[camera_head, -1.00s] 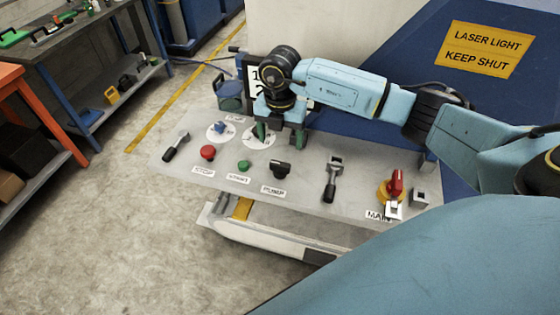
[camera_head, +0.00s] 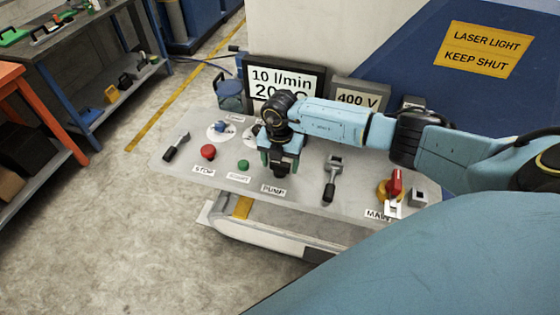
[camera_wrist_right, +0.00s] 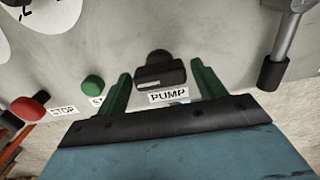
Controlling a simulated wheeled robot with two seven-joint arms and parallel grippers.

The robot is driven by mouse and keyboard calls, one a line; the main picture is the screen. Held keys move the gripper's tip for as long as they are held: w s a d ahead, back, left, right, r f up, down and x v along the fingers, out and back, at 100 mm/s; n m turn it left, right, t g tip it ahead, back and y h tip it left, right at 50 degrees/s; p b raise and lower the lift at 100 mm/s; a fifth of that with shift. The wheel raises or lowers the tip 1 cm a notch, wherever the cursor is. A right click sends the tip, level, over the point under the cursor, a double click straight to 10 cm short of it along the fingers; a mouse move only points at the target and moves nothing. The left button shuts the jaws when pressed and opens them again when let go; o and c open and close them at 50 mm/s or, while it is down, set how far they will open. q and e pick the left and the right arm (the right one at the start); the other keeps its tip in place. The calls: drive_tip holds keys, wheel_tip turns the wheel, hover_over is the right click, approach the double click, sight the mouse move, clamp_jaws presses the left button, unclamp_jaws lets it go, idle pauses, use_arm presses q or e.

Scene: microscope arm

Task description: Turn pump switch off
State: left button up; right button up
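The pump switch (camera_wrist_right: 160,72) is a black rotary knob above a PUMP label (camera_wrist_right: 168,96) on the grey panel. In the right wrist view it stands between the two green fingers of my right gripper (camera_wrist_right: 160,82), which is open, with a gap on both sides. In the head view my right gripper (camera_head: 279,165) is over the pump switch (camera_head: 279,168), partly hiding it. I cannot tell how deep the fingers reach around the knob. My left gripper is not in view.
On the panel (camera_head: 310,190) are a red stop button (camera_head: 208,152), a green start button (camera_head: 243,165), levers left (camera_head: 176,147) and right (camera_head: 332,180), and a red-yellow main switch (camera_head: 391,187). Displays (camera_head: 285,82) stand behind.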

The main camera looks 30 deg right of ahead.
drive_tip(key=c, duration=0.8)
drive_tip(key=shift+o, duration=0.2)
drive_tip(key=shift+n, duration=0.3)
drive_tip(key=n+b, duration=0.2)
drive_tip(key=n, duration=0.2)
drive_tip(key=shift+d, duration=0.1)
drive_tip(key=n+b, duration=0.2)
drive_tip(key=n, duration=0.3)
drive_tip(key=n+b, duration=0.3)
drive_tip(key=n, duration=0.2)
drive_tip(key=shift+w+n+b, duration=0.1)
drive_tip(key=shift+n+b, duration=0.7)
drive_tip(key=shift+n, duration=0.9)
drive_tip(key=shift+r, duration=0.1)
